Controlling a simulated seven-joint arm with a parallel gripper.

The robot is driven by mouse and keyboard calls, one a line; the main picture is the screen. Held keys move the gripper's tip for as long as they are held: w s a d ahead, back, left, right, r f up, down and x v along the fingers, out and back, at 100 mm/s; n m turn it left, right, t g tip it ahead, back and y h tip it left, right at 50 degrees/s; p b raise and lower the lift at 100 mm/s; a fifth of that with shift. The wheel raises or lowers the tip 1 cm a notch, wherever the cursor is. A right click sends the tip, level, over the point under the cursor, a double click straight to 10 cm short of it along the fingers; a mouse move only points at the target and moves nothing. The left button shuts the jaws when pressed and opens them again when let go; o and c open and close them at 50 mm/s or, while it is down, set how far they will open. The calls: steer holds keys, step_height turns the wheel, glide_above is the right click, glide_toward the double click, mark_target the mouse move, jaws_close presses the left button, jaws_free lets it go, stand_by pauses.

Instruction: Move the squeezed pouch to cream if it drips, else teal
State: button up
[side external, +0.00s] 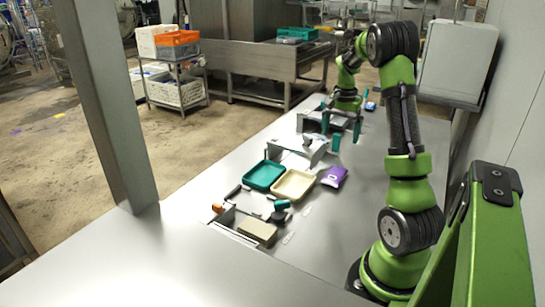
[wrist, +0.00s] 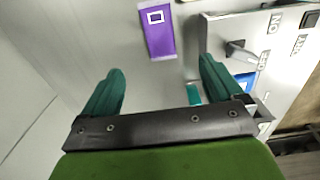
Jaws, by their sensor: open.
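A purple pouch (side external: 334,177) with a pale end lies on the steel bench, just right of the cream tray (side external: 293,185). The teal tray (side external: 263,175) stands left of the cream one; both look empty. A purple pouch (wrist: 157,30) with a white square mark lies beyond my fingertips in the wrist view. My gripper (side external: 342,124) is over the bench, farther back than the trays. Its teal fingers (wrist: 162,85) are wide apart with nothing held. A blue item (wrist: 242,84) shows partly behind the right finger, beside a grey panel. I cannot see any drip.
The grey panel (wrist: 265,55) with a lever and lettering stands right of the pouch. A grey fixture (side external: 308,150) stands behind the trays. Another fixture with a tan block (side external: 258,231) is in front. A small blue item (side external: 370,106) lies farther back.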

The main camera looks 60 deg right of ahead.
glide_above(336, 171)
steer(key=f, duration=0.9)
steer(key=shift+a, duration=0.3)
steer(key=shift+d+f, duration=0.15)
steer(key=shift+f, duration=1.2)
steer(key=shift+d+f, duration=0.15)
steer(key=shift+f, duration=1.15)
steer(key=shift+c, duration=0.4)
steer(key=c, duration=1.2)
steer(key=shift+r, duration=0.15)
